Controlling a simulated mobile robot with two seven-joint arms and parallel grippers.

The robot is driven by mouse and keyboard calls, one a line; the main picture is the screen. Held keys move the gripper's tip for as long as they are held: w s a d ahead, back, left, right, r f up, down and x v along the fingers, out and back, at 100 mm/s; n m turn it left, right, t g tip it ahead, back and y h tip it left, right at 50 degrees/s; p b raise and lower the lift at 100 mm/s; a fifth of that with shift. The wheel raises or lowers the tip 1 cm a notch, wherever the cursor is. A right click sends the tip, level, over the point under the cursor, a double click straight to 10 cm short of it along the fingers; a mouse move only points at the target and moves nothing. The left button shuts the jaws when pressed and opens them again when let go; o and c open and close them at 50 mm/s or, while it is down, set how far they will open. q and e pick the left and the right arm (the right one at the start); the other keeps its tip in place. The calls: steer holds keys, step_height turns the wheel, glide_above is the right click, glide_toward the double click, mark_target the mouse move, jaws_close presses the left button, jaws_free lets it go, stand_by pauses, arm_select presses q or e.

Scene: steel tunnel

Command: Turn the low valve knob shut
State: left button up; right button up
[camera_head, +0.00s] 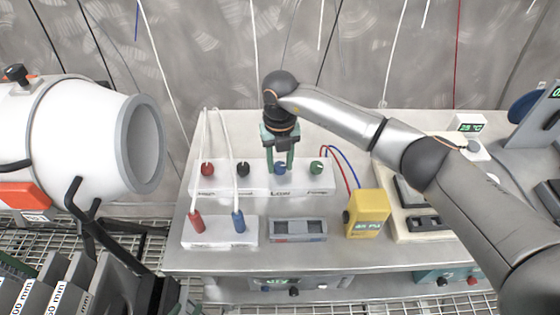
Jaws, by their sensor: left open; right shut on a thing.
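A white manifold strip (262,183) on the steel bench carries several knobs: a red knob (207,169), a black knob (243,169), a blue knob (281,168) and a green knob (316,167). The label under the blue knob seems to read "LOW", but it is small. My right gripper (281,165) reaches in from the right and points straight down over the blue knob. Its two green fingers are shut on that knob, one on each side, and partly hide it. I cannot tell how far the knob is turned.
A white block (218,243) with red and blue plugs, a grey tray (298,240) and a yellow meter (368,226) stand in front of the strip. White cables hang past its left part. A large white cylinder (80,140) stands left of the bench (215,259).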

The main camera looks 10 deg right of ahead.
jaws_close()
